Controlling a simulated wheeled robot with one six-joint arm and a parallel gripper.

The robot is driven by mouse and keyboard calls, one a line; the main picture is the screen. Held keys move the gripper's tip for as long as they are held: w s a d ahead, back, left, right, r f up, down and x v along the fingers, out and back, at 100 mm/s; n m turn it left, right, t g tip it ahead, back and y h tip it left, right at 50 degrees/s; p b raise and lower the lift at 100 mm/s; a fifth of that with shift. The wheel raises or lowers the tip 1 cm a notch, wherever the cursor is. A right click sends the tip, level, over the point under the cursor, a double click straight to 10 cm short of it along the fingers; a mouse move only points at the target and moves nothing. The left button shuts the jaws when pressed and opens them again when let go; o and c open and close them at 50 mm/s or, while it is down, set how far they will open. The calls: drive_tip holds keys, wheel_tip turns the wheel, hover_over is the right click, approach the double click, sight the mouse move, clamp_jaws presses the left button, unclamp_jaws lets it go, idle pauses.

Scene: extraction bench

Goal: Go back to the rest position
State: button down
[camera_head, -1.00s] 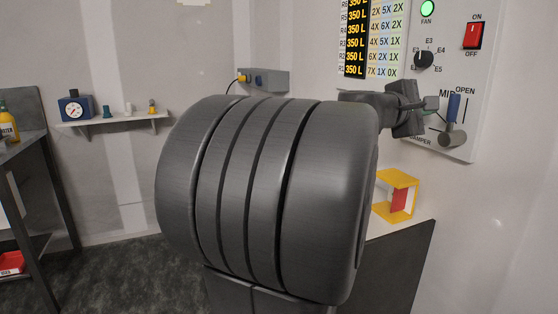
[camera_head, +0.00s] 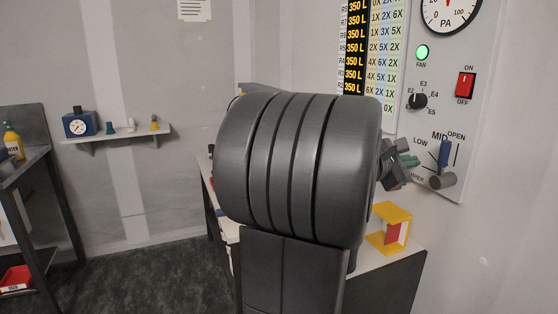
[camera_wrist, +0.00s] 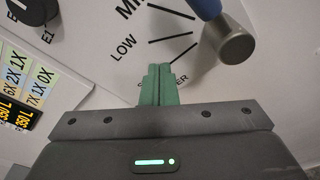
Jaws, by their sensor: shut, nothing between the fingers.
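My gripper (camera_head: 411,161) is in front of the wall panel, just left of the damper lever, in the head view. In the wrist view its two green fingers (camera_wrist: 158,86) are pressed together with nothing between them. The damper lever (camera_head: 443,160) has a blue handle and a grey round knob; it also shows at the top of the wrist view (camera_wrist: 236,46), apart from the fingertips. Its handle points up, near the MID mark. My own arm hides much of the bench behind it.
The control panel (camera_head: 473,130) carries a lit green fan lamp (camera_head: 422,52), a red switch (camera_head: 466,85), a black selector knob (camera_head: 418,101) and a gauge. A yellow frame (camera_head: 390,227) stands on the bench below. A shelf (camera_head: 115,135) and dark side table (camera_head: 40,165) are at left.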

wheel_tip(320, 180, down, 4)
drive_tip(key=n+g+p, duration=0.1)
drive_tip(key=n+p, duration=0.4)
drive_tip(key=p, duration=0.5)
drive_tip(key=shift+w+n+p, duration=0.15)
drive_tip(key=shift+n+p, duration=0.15)
drive_tip(key=shift+p, duration=0.05)
drive_tip(key=shift+a, duration=0.1)
